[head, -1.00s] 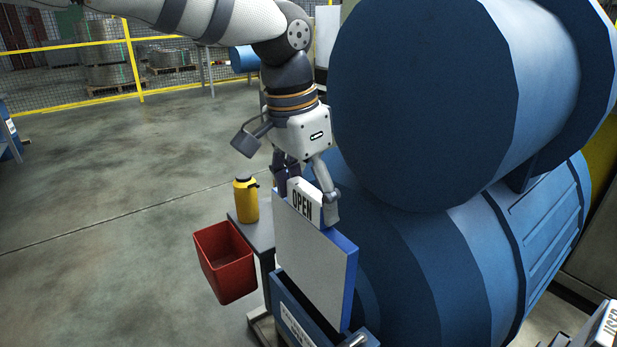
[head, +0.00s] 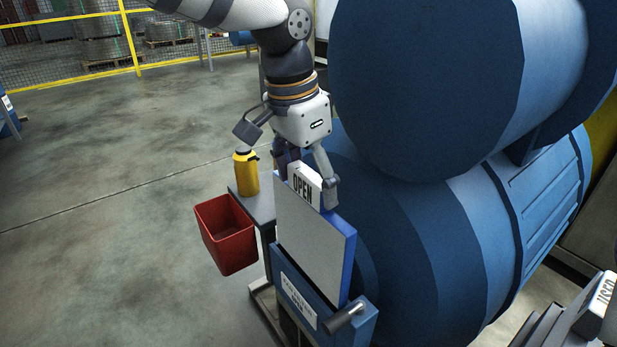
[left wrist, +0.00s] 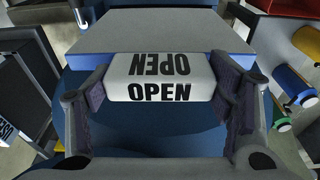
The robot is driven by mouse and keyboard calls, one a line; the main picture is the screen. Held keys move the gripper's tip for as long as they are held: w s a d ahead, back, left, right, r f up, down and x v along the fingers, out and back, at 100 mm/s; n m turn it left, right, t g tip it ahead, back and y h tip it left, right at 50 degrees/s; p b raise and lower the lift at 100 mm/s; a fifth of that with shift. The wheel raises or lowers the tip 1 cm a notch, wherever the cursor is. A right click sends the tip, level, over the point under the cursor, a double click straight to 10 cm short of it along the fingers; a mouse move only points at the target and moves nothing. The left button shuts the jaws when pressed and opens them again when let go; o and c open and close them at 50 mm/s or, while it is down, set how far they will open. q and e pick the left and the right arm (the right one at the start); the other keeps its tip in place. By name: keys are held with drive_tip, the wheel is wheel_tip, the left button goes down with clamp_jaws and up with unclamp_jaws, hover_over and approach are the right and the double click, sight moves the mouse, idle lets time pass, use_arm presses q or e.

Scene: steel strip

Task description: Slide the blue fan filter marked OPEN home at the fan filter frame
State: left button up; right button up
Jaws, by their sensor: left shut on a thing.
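The fan filter (head: 312,245) is an upright panel with a grey face and a blue edge. A white block marked OPEN (head: 302,188) sits on its top. My left gripper (head: 307,181) is shut on this block from above. The left wrist view shows the block (left wrist: 160,92) between both finger pads, with the filter's blue edge (left wrist: 160,40) beyond it. The fan filter frame (head: 347,326) is a blue housing with a white label, directly below the filter. The filter's lower edge is at the frame's top opening; how deep it sits is hidden. My right gripper is out of view.
A large blue drum-shaped machine (head: 425,230) stands close on the right. A small grey table (head: 262,208) with a yellow bottle (head: 245,174) and a red bin (head: 226,236) are at the left. A block marked USED (head: 603,293) is at the lower right. Floor at left is clear.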

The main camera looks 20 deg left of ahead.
sight(308, 244)
use_arm(q)
drive_tip(key=shift+f+b, duration=0.35)
drive_tip(key=shift+f, duration=6.65)
drive_tip(key=o, duration=1.7)
drive_tip(key=r, duration=0.4)
drive_tip(key=s+r, duration=0.1)
drive_tip(key=r, duration=0.3)
drive_tip(key=a+r, duration=0.1)
drive_tip(key=r, duration=0.2)
drive_tip(key=shift+s+a+r, duration=0.1)
drive_tip(key=shift+s+r, duration=0.1)
drive_tip(key=shift+r, duration=0.2)
